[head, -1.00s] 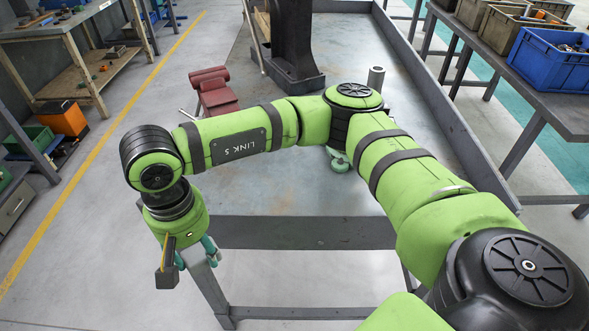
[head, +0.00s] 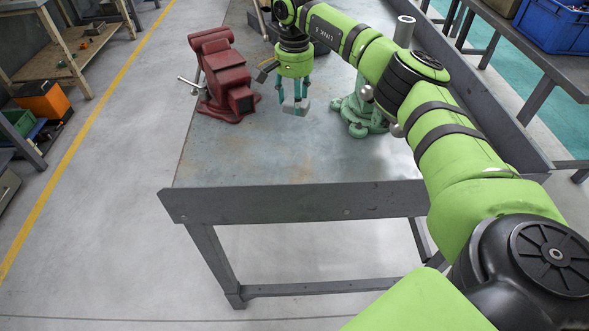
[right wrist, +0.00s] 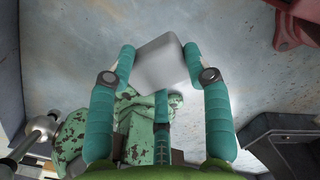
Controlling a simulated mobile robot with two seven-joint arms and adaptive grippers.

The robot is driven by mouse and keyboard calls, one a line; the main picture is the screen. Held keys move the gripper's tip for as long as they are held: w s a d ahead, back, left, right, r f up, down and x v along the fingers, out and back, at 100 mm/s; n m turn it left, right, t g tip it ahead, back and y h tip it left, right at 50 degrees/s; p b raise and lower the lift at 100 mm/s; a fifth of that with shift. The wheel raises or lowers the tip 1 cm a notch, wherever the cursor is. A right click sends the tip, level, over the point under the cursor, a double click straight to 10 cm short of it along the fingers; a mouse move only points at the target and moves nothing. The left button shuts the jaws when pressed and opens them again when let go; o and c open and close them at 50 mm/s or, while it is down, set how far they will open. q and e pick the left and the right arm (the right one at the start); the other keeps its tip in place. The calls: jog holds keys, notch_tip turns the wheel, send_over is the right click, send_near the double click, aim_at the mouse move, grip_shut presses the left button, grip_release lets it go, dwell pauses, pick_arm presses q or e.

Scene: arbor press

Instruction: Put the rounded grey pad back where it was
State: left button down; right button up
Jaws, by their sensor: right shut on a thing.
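The rounded grey pad (right wrist: 160,62) is between the teal fingers of my right gripper (right wrist: 158,65) in the right wrist view. The gripper is shut on it. In the head view, my right gripper (head: 296,100) hangs fingers down over the workbench, and the grey pad (head: 296,108) shows at its fingertips. The pad appears to be held above the bench top; the exact gap is hard to tell. A worn green cast base (head: 358,116) stands just to the right of the gripper. It also shows in the right wrist view (right wrist: 72,138), partly hidden by the fingers. My left gripper is not in view.
A dark red vise (head: 222,78) stands on the bench left of the gripper. The grey bench top (head: 270,155) is clear towards its front edge. Shelving and a side table with bins (head: 555,38) flank the bench.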

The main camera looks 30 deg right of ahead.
jog(key=s+a+f+p, duration=0.1)
jog(key=s+a+f, duration=0.1)
jog(key=s, duration=0.1)
jog(key=s+a+f+p, duration=0.2)
jog(key=s, duration=0.1)
jog(key=s+a+f+p, duration=0.2)
jog(key=s, duration=0.1)
jog(key=shift+a, duration=0.1)
jog(key=shift+s+a+f, duration=0.15)
jog(key=shift+f, duration=0.05)
notch_tip(320, 180, down, 3)
jog(key=shift+f+p, duration=0.15)
jog(key=shift+p, duration=0.7)
jog(key=shift+f, duration=0.45)
jog(key=shift+f, duration=0.1)
jog(key=o, duration=1.1)
